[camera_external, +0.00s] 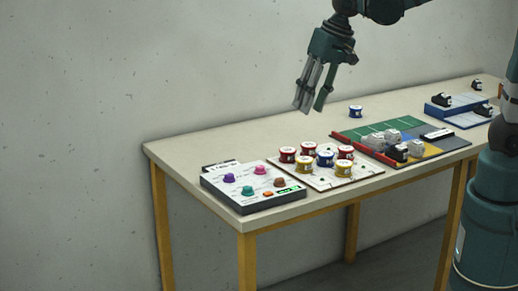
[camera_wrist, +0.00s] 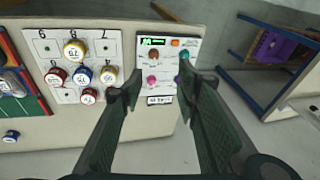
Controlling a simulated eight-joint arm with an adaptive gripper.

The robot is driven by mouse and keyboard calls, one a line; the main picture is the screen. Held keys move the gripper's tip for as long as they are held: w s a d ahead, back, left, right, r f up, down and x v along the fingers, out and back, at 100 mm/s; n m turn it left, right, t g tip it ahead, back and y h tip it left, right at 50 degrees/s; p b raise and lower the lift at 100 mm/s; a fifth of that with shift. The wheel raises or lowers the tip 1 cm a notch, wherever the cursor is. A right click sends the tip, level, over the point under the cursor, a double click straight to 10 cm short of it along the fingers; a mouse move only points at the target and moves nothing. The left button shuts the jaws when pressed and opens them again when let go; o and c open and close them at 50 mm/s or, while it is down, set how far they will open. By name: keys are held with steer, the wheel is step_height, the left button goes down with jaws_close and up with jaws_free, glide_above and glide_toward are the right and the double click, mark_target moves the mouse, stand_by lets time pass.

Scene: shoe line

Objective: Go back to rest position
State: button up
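My gripper (camera_external: 312,97) hangs in the air above the back of the table (camera_external: 215,140), fingers pointing down. In the wrist view my gripper (camera_wrist: 160,95) has its two fingers spread wide apart with nothing between them, so it is open and empty. Between the fingertips in that view lies the panel with coloured knobs (camera_wrist: 170,75), well beyond them. No object touches the fingers.
A white board (camera_external: 320,180) holds red, yellow and blue round pieces. A coloured mat (camera_external: 440,145) with grey and black items lies to its right. A lone blue piece (camera_external: 356,111) stands at the back. Blue trays (camera_external: 450,110) are at the far right. The table's back left is clear.

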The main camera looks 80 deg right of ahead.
steer(key=s+d+n+t, duration=0.1)
steer(key=s+n, duration=0.3)
steer(key=s, duration=0.5)
steer(key=s+d+n+t, duration=0.2)
steer(key=s+n, duration=0.2)
steer(key=s, duration=0.5)
steer(key=shift+s+d+f+t, duration=0.15)
steer(key=shift+d+f+t, duration=0.15)
steer(key=shift+f, duration=0.15)
steer(key=shift+r, duration=0.1)
stand_by(2.3)
